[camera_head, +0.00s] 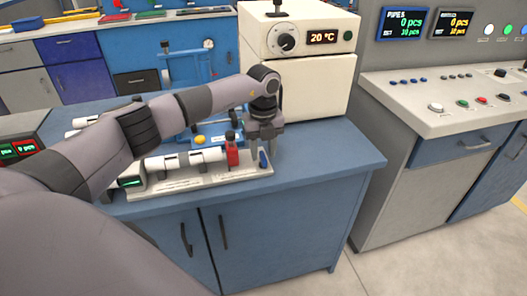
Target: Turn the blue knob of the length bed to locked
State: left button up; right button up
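The length bed (205,183) is a long pale plate with markings on the blue bench. White pipe pieces (205,155) lie along it, and a red part (232,152) stands near its right end. The small blue knob (264,160) is upright at the bed's right end; its setting is too small to read. My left gripper (263,153) points down over that end. Its two fingers are apart, one on each side of the knob in the picture; whether they touch it I cannot tell. My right gripper is not in view.
A cream oven (300,85) reading 20 °C stands behind my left gripper. A blue fixture with a yellow button (200,140) is behind the bed. The blue bench top (335,155) is clear to the right. A control console (450,100) stands further right.

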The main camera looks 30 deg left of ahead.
pick_arm(q)
jog(key=shift+f, duration=0.6)
jog(key=shift+c, duration=0.3)
grip_shut()
